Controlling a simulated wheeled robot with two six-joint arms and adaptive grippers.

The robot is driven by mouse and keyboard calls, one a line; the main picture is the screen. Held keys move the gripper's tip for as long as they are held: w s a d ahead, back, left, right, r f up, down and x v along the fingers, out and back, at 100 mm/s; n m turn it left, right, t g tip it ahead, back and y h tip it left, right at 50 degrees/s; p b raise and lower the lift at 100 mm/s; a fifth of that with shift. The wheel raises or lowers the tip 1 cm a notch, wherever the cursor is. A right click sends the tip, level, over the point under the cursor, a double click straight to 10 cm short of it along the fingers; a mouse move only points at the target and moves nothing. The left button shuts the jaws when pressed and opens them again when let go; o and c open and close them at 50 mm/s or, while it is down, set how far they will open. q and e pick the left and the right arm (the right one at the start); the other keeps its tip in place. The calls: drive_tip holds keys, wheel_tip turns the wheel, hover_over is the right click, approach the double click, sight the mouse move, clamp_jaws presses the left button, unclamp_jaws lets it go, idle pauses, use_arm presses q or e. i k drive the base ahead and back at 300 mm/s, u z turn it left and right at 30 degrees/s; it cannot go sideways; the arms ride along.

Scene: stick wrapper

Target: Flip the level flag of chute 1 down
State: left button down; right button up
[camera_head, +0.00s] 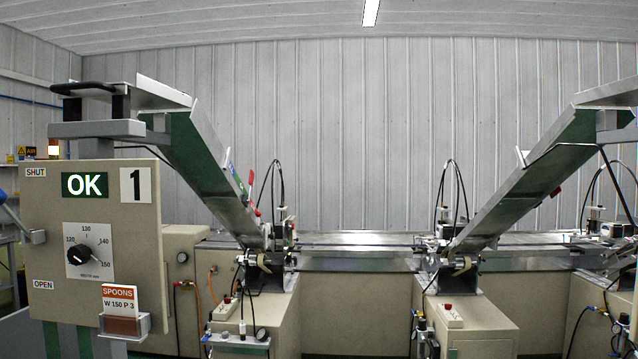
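The cream panel (60,200) at the left bears a large "1" plate (136,185), a lit green "OK" display (85,185) and SHUT and OPEN labels. Behind it, the left chute (205,165) slopes down to the right. A thin upright red piece (247,184) stands at the chute's lower part, above another small red piece by its edge. I cannot tell for sure which part is the level flag, or its exact position. Neither of my grippers can be made out in the head view.
A black dial (78,256) and an orange SPOONS card (119,293) sit on the panel. A second chute (530,175) slopes down to the left. Cream machine cabinets (480,325), cables and a metal conveyor (355,250) fill the lower middle.

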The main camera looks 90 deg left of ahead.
sight(251, 174)
drive_tip(key=u, duration=2.45)
drive_tip(key=i, duration=3.2)
drive_tip(key=u, duration=2.7)
